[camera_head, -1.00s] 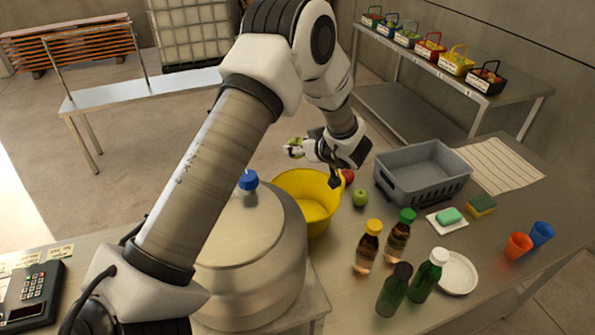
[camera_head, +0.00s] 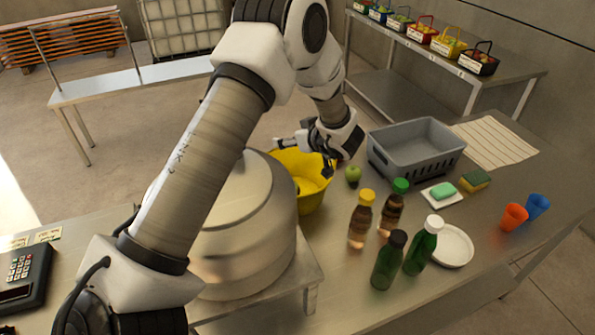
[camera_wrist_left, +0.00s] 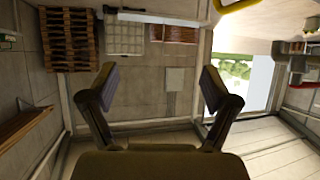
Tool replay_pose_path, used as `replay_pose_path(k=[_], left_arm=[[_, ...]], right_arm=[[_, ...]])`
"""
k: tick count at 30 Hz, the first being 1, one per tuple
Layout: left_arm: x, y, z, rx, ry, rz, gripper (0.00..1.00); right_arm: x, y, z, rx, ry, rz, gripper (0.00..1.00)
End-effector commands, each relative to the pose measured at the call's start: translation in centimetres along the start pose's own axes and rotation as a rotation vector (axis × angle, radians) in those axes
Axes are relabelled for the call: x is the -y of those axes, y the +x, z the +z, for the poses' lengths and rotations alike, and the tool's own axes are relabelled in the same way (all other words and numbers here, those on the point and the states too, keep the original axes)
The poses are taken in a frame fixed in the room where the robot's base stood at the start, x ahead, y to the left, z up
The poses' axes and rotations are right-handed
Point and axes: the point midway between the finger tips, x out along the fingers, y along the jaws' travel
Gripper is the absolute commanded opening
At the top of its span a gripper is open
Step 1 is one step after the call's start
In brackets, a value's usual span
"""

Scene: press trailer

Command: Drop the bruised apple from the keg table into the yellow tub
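The yellow tub (camera_head: 312,200) stands on the steel table beside the keg. My left gripper (camera_head: 284,148) is over the tub's far rim in the head view. In the left wrist view its fingers are spread, with nothing between them (camera_wrist_left: 160,88). A strip of yellow rim (camera_wrist_left: 236,4) shows at the top there. A small dark spot shows inside the tub, too small to identify. A green apple (camera_head: 352,174) sits on the table right of the tub; I cannot tell whether it is bruised. My right gripper is not in view.
The metal keg (camera_head: 238,235) stands left of the tub, partly behind my arm. A grey crate (camera_head: 415,150) stands right of the gripper. Bottles (camera_head: 388,262), a white plate (camera_head: 452,246), a soap dish and cups occupy the front right. Small baskets line the back bench.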

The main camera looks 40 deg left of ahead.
Motion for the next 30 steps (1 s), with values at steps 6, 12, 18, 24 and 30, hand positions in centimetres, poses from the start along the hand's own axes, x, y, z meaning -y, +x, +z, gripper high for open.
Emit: replay_pose_path(k=[6, 12, 18, 24, 30], left_arm=[[0.0, -0.3, 0.0, 0.0, 0.001, 0.0, 0.87], [-0.1, -3.8, 0.0, -0.003, 0.003, 0.003, 0.87], [-0.2, -8.9, 0.0, -0.003, 0.002, 0.003, 0.87], [-0.2, -11.6, 0.1, 0.0, 0.002, 0.001, 0.87], [-0.1, -11.8, 0.1, 0.003, 0.001, -0.002, 0.87]], right_arm=[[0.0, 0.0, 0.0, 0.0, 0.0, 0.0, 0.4], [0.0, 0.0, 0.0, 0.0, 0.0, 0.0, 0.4], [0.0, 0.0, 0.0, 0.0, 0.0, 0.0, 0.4], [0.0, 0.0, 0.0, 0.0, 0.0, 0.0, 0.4], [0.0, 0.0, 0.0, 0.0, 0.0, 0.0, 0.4]])
